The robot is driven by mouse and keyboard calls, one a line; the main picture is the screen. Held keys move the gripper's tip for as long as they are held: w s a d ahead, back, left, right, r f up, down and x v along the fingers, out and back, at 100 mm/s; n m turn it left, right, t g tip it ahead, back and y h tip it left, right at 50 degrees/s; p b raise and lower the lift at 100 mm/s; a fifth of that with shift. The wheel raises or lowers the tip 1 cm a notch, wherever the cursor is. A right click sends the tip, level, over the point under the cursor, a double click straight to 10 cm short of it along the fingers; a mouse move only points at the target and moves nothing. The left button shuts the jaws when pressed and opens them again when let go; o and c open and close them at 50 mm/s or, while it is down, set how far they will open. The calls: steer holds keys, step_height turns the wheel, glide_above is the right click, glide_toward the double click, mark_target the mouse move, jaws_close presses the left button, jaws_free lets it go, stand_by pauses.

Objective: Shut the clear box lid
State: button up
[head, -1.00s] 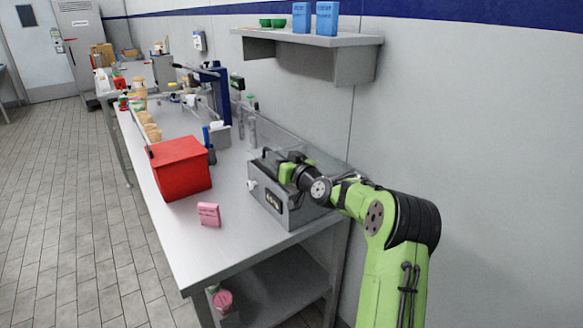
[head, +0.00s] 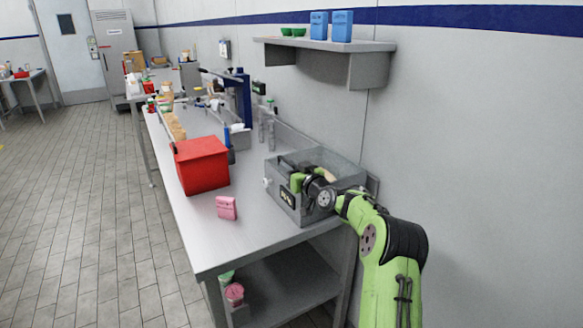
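The clear box (head: 286,204), grey with a dark label on its front and a pale knob at its left, stands on the near right end of the metal bench. A see-through panel (head: 340,163) shows at its back right; I cannot tell for sure whether it is the lid or a wall. My gripper (head: 290,170) is over the box's top, within its outline, with my green and black wrist coming in from the right. The fingers are small and partly hidden, so their opening and any contact with the lid are unclear.
A red bin (head: 202,167) and a pink packet (head: 226,208) stand left of the box on the bench (head: 225,240). A wall shelf (head: 335,48) with blue packs hangs above. Bare bench top lies in front of the box. The tiled floor at left is clear.

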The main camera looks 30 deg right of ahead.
steer(key=shift+o, duration=0.6)
steer(key=shift+r, duration=0.1)
steer(key=shift+s, duration=0.35)
steer(key=s, duration=1.5)
steer(key=shift+d+b, duration=0.25)
steer(key=shift+b, duration=0.05)
